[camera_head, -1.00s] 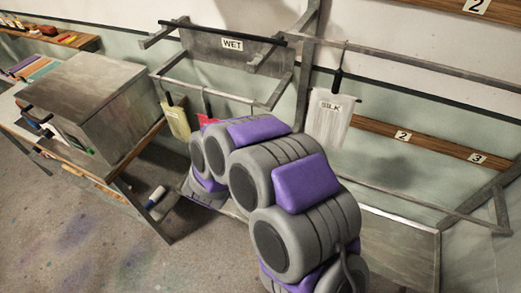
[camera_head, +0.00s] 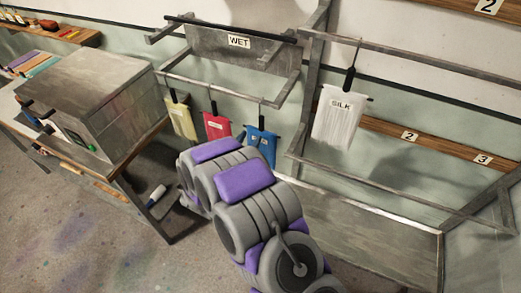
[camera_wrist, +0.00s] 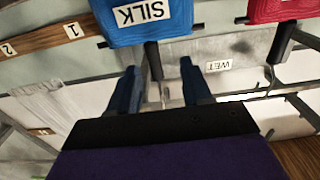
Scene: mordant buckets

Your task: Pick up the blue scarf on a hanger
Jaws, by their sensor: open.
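The blue scarf (camera_head: 262,143) hangs from its hanger on the rail under the WET sign, right of the red scarf; my arm hides its lower part. In the wrist view, which is upside down, the blue scarf (camera_wrist: 150,24) with its SILK label is at the top. Its dark hanger stem (camera_wrist: 154,60) lies in line with the gap between the fingers; I cannot tell how deep. My gripper (camera_wrist: 160,75) is open, fingers apart on either side of that line. In the head view my arm hides the gripper.
A red scarf (camera_head: 217,127) and a yellow scarf (camera_head: 181,117) hang on the same rail (camera_head: 215,92). A white SILK scarf (camera_head: 340,118) hangs further right. A grey box (camera_head: 95,95) stands on the table at left. A metal trough (camera_head: 375,235) lies at lower right.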

